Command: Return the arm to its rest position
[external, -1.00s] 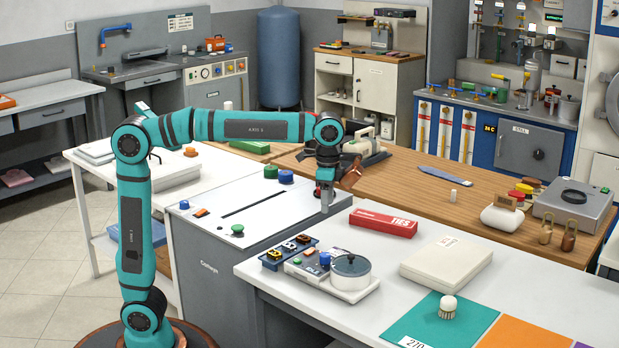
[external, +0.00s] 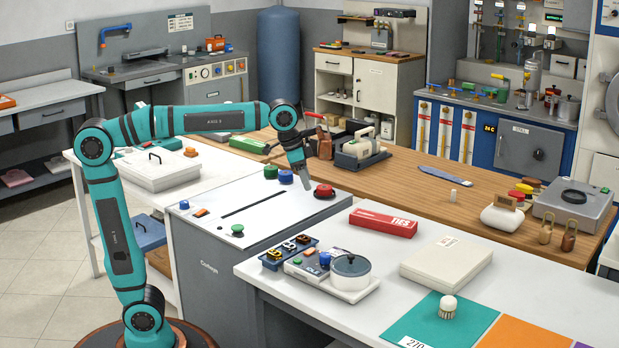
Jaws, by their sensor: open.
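My gripper (external: 304,180) hangs at the end of my teal arm, above the grey cabinet's white top (external: 255,213). Its fingers point down and slightly right. It is open and I see nothing held in it. It is between a blue knob (external: 286,177) on its left and a red button (external: 324,191) on its right. My arm reaches out from the round base at the lower left, with the elbow raised and the forearm nearly level.
A white lidded box (external: 158,172) stands on the left table behind my arm. An iron-like device (external: 360,150) sits on the wooden counter (external: 420,200) beyond my gripper. A red TIES box (external: 383,221) and a pot (external: 350,272) are on the white table in front.

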